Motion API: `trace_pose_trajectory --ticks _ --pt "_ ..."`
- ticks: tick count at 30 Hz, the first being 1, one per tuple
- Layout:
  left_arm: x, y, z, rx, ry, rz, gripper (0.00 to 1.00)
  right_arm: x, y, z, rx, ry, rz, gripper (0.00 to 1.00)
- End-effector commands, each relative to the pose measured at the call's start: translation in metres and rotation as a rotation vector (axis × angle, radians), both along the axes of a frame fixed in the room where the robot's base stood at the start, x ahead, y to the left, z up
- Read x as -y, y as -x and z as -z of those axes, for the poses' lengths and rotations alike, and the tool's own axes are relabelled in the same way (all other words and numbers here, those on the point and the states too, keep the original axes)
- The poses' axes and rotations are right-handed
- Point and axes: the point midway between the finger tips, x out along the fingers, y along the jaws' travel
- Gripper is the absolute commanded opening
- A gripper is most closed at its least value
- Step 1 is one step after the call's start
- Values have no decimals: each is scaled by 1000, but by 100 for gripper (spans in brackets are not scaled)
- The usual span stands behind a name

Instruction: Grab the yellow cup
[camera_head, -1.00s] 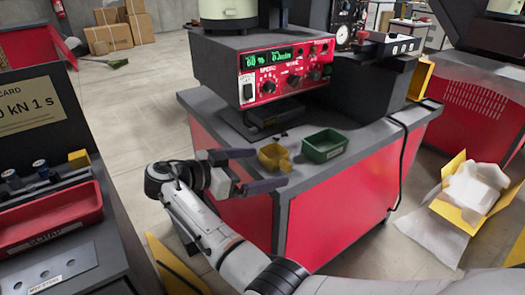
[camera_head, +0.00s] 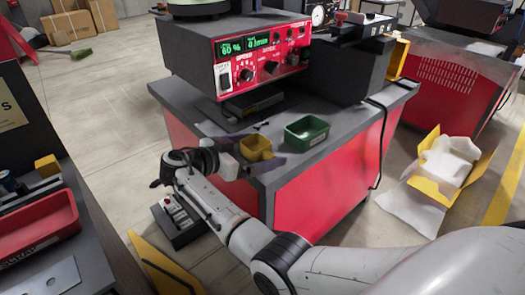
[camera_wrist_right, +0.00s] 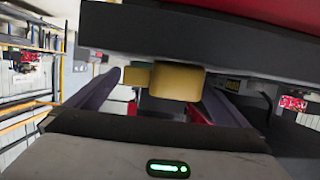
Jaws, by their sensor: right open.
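The yellow cup (camera_head: 256,148) sits near the left edge of the grey bench top, left of a green bin. My right gripper (camera_head: 251,157) is at the cup, its dark fingers partly hidden by it. In the right wrist view the yellow cup (camera_wrist_right: 177,82) shows between the two spread fingers of my right gripper (camera_wrist_right: 164,83). The fingers are open, one on each side of the cup, with a visible gap on the left. Whether the right finger touches the cup is unclear. My left gripper is not in view.
The green bin (camera_head: 306,131) stands close to the right of the cup. A red control box (camera_head: 262,58) with green displays rises behind them. The grey bench top (camera_head: 205,112) has bare room to the left. A red tray (camera_head: 38,225) lies on the left bench.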

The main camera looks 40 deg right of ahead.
Motion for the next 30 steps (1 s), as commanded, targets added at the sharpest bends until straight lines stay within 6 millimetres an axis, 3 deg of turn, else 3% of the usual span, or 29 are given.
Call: trace_pose_trajectory --ticks 8,16,25,30 --pt "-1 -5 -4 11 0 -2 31 6 -2 3 1 0 -5 100" --pt "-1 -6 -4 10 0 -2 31 6 -2 2 1 0 -5 59" --pt "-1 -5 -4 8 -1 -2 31 6 -2 -1 4 1 -5 59" --pt "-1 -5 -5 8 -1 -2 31 6 -3 -17 7 0 -5 59"
